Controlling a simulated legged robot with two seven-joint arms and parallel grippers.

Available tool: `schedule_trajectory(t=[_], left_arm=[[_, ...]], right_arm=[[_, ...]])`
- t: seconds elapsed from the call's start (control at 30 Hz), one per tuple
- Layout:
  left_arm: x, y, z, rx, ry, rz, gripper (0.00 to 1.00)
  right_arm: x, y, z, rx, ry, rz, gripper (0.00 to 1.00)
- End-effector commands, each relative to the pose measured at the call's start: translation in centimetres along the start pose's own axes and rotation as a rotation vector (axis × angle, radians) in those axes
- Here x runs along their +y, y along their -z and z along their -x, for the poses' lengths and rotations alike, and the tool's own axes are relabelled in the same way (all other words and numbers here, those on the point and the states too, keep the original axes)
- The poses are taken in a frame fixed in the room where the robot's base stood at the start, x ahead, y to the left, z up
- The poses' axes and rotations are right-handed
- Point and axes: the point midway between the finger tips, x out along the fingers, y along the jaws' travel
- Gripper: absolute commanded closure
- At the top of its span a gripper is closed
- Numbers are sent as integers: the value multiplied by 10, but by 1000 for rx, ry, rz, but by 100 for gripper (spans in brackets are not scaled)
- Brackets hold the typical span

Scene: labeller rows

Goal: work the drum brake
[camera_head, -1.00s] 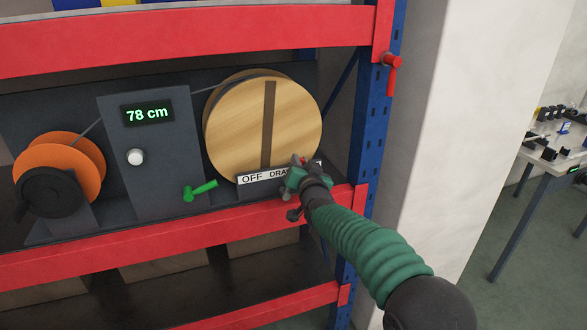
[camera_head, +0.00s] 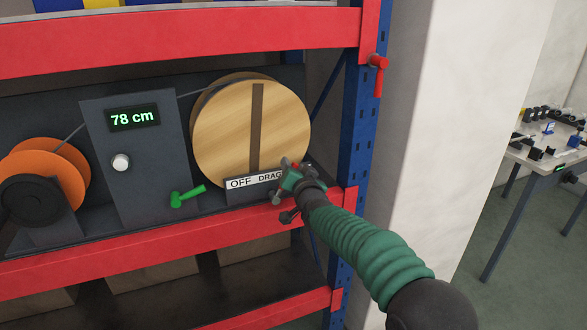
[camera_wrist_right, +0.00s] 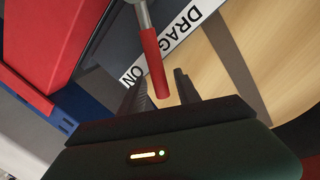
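The large wooden drum (camera_head: 225,135) stands on the shelf with a dark strip across its face. Below it is a white label (camera_head: 240,183) reading OFF and DRAG; the wrist view also shows ON. The brake lever has a red handle (camera_wrist_right: 153,62) on a silver rod, crossing the label between DRAG and ON in that view. In the head view my gripper mostly hides it. My right gripper (camera_head: 290,178) is at the lever, and in the wrist view its fingers (camera_wrist_right: 161,92) are open on either side of the handle's end, with gaps visible. My left gripper is not in view.
An orange reel (camera_head: 62,168) is further left. Red shelf beams (camera_head: 170,235) run below and above.

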Motion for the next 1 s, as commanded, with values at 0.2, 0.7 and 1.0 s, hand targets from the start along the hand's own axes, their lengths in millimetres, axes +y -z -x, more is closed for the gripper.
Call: schedule_trajectory(t=[0.2,0.7,1.0], left_arm=[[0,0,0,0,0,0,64],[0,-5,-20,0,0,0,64],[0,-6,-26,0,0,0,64]], right_arm=[[-1,1,0,1,1,0,61],[0,0,102,4,2,2,61],[0,-1,162,1,0,0,61]])
